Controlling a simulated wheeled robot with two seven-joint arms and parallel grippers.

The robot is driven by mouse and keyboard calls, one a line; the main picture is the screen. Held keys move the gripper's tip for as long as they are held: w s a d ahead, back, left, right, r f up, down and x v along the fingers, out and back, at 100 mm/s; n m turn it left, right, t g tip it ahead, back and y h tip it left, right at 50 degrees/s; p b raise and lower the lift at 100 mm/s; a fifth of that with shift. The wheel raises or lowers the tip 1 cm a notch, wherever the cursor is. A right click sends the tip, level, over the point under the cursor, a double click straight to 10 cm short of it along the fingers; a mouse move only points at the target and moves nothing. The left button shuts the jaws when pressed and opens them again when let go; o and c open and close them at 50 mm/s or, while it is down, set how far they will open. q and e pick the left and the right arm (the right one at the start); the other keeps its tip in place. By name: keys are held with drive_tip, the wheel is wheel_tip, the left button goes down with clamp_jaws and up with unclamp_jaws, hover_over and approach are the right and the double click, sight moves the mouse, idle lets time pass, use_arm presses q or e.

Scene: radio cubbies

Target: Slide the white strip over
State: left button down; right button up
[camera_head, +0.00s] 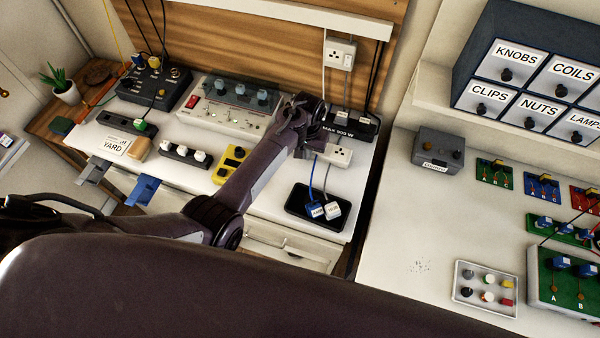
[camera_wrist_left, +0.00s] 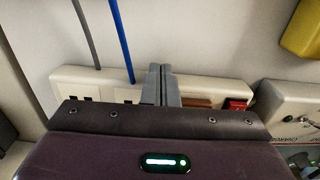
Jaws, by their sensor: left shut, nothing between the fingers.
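The white strip (camera_head: 338,155) is a power strip on the white bench, partly hidden behind my left arm in the head view. In the left wrist view the strip (camera_wrist_left: 209,90) lies across the picture, with sockets at the left and a red switch at the right. My left gripper (camera_head: 311,146) is at the strip, left of its visible sockets. Its fingers (camera_wrist_left: 161,72) are shut and empty, overlapping the strip's middle in the left wrist view. I cannot tell whether they touch it. My right gripper is not in view.
A black pad (camera_head: 300,207) in front holds two plugs, labelled AMP (camera_head: 315,210) and HUB (camera_head: 334,209); blue and grey cables run toward the strip. A yellow box (camera_head: 232,164) and a grey panel box (camera_head: 215,105) stand to the left. A black adapter (camera_head: 358,123) is behind.

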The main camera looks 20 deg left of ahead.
use_arm(q)
drive_tip(key=w, duration=0.1)
drive_tip(key=w+b, duration=0.1)
drive_tip(key=w, duration=0.1)
drive_tip(key=shift+d+f, duration=0.1)
drive_tip(key=shift+f, duration=0.2)
drive_tip(key=shift+w, duration=0.2)
drive_tip(key=shift+r, duration=0.1)
drive_tip(key=shift+s+r, duration=0.15)
drive_tip(key=shift+s, duration=0.05)
drive_tip(key=shift+w+r+p, duration=0.1)
drive_tip(key=shift+r+p, duration=0.4)
drive_tip(key=shift+p, duration=0.2)
wheel_tip(320, 180, up, 9)
drive_tip(key=p, duration=0.8)
drive_tip(key=shift+p, duration=0.35)
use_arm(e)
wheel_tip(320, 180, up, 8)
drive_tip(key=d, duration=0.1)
